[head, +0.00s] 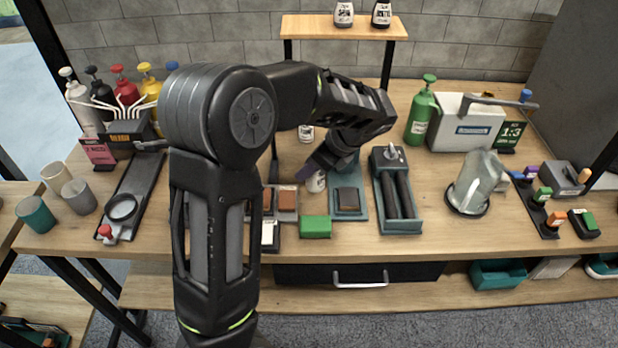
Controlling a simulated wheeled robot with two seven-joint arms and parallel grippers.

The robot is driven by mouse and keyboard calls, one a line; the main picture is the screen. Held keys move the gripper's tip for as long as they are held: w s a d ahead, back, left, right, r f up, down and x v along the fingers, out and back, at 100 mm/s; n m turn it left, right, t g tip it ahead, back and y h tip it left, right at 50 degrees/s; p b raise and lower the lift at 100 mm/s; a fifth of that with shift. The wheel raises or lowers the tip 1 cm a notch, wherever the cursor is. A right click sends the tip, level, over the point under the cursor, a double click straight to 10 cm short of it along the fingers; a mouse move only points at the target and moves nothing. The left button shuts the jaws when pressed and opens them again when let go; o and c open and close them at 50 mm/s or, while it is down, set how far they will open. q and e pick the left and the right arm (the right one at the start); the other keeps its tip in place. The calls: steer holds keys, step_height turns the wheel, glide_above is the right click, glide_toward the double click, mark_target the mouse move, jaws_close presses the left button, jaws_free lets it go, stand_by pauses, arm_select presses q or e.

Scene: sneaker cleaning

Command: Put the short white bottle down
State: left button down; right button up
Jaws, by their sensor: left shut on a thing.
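My left gripper (314,169) points down over the middle of the table and is shut on the short white bottle (316,183). Only the lower part of the bottle shows; the gripper hides its top. The bottle looks upright, at or just above the wooden table (440,238), between the tray with brown blocks and the teal tray. I cannot tell whether its base touches the wood. Another small white bottle (306,133) stands farther back. My right gripper is not in view.
Close around the bottle are a tray of brown blocks (288,198), a green block (315,227) and a teal tray (360,212). My arm hides the left middle.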

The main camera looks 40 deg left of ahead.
mark_target(309, 179)
arm_select(q)
steer(key=shift+f, duration=1.85)
steer(key=shift+f, duration=0.1)
steer(key=c, duration=1.1)
jaws_free()
steer(key=v, duration=1.2)
